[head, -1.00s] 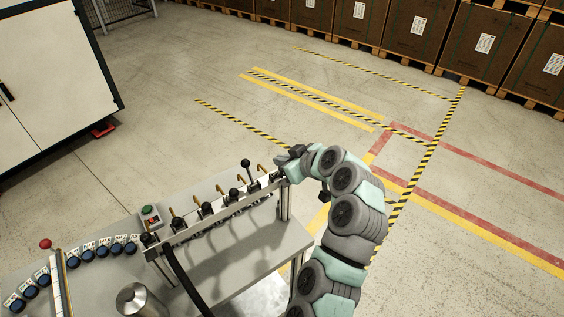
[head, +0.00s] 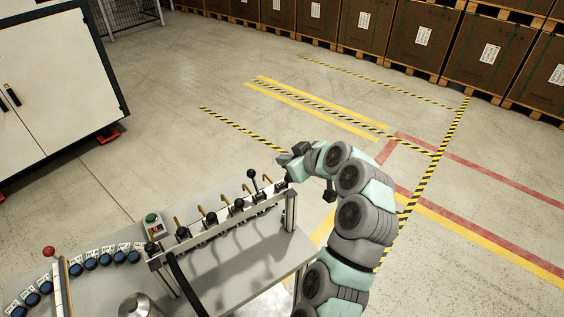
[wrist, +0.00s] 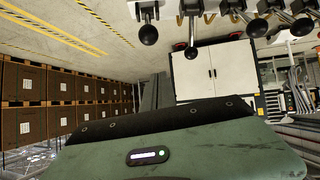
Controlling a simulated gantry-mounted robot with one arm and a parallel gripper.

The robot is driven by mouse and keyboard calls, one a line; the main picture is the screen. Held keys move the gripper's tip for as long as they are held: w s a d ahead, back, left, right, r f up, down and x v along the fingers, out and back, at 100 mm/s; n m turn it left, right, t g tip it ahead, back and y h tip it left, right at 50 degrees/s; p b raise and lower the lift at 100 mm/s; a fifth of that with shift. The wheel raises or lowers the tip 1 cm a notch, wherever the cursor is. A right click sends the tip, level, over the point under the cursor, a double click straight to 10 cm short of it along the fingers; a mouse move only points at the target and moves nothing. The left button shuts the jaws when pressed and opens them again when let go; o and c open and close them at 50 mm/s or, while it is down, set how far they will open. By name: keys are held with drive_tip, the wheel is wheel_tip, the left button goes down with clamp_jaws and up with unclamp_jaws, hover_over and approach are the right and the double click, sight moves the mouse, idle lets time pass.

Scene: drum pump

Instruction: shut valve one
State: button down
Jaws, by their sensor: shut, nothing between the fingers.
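One lever (head: 252,174) near the rail's right end stands upright; the others lean toward the front. I cannot read which is valve one. My gripper (head: 284,159) is just beyond the right end of the rail, slightly above it, shut and empty, apart from the upright lever. In the wrist view, black ball knobs (wrist: 147,35) hang along the top edge; the fingertips are hidden there.
A grey bench (head: 255,250) carries the rail, a green-and-red button box (head: 153,225), a steel cylinder (head: 135,306) and a row of blue-capped pieces (head: 90,262). A white cabinet (head: 50,90) stands at the left. Stacked boxes (head: 360,22) line the back. Floor behind the bench is open.

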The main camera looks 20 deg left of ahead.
drive_tip(key=v, duration=0.7)
drive_tip(key=shift+r, duration=0.25)
drive_tip(key=shift+w+a, duration=0.1)
